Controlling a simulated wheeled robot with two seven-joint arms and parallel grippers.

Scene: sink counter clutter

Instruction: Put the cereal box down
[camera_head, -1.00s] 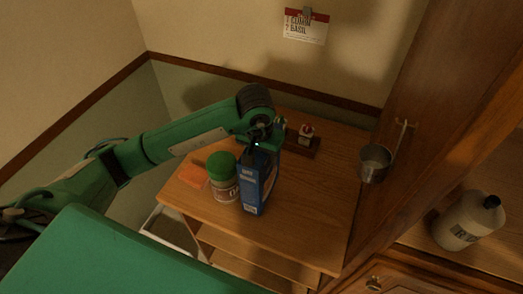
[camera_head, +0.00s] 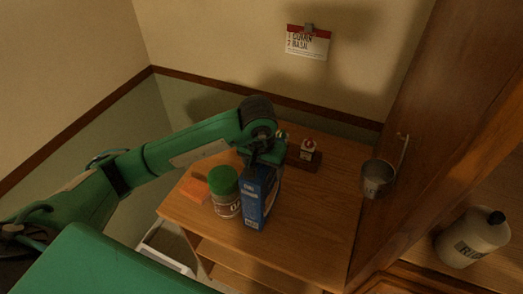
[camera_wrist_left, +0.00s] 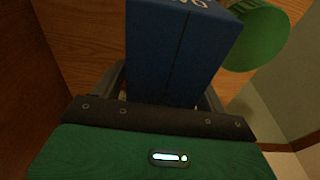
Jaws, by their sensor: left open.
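The blue cereal box (camera_head: 257,199) stands upright on the wooden counter top (camera_head: 310,222), just right of a jar with a green lid. My left gripper (camera_head: 264,158) is at the top of the box. In the left wrist view the blue box (camera_wrist_left: 175,50) lies between the two fingers of my left gripper (camera_wrist_left: 168,92), which are open around it. Whether a finger touches the box cannot be told. My right gripper is not in view.
The green-lidded jar (camera_head: 225,192) stands close to the box's left side. An orange block (camera_head: 194,188) lies at the left edge. A small item on a wooden stand (camera_head: 306,151) is behind. A metal cup (camera_head: 377,179) hangs at right. The counter's right front is clear.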

